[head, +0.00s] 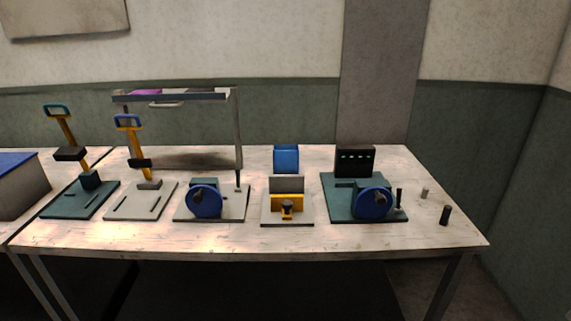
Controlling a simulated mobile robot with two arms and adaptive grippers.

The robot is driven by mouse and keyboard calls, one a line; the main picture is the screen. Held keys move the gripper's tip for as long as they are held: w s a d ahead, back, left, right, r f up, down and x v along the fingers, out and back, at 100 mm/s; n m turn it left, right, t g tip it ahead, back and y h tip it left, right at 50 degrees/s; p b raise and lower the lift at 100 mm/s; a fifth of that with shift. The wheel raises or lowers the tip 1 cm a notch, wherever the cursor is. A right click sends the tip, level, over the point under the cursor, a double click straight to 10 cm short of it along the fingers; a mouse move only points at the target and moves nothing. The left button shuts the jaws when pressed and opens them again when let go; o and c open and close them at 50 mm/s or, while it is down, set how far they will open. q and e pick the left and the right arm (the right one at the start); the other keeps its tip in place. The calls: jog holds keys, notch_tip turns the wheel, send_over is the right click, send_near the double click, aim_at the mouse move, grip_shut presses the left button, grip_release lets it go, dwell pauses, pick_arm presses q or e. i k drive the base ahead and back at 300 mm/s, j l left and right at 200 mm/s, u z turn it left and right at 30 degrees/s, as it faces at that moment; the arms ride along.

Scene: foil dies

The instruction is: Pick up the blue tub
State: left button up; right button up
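A blue tub-like container (286,158) is at the middle of the table, directly behind a small device with a grey upright plate and a yellow front part (287,202). Neither of my grippers shows in the head view.
The wooden table (270,240) holds two lever presses (90,180) (148,185) at left and two devices with blue wheels (204,201) (374,202). A raised shelf (190,97) stands behind. Small cylinders (445,215) (424,193) stand at right. A blue-topped box (20,185) is far left.

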aim_at(286, 157)
jog(key=i+j+z, duration=0.1)
jog(key=i+j, duration=0.15)
jog(key=i+j+z, duration=0.1)
jog(key=j, duration=0.35)
jog(key=i+j+z, duration=0.1)
jog(key=i+j, duration=0.25)
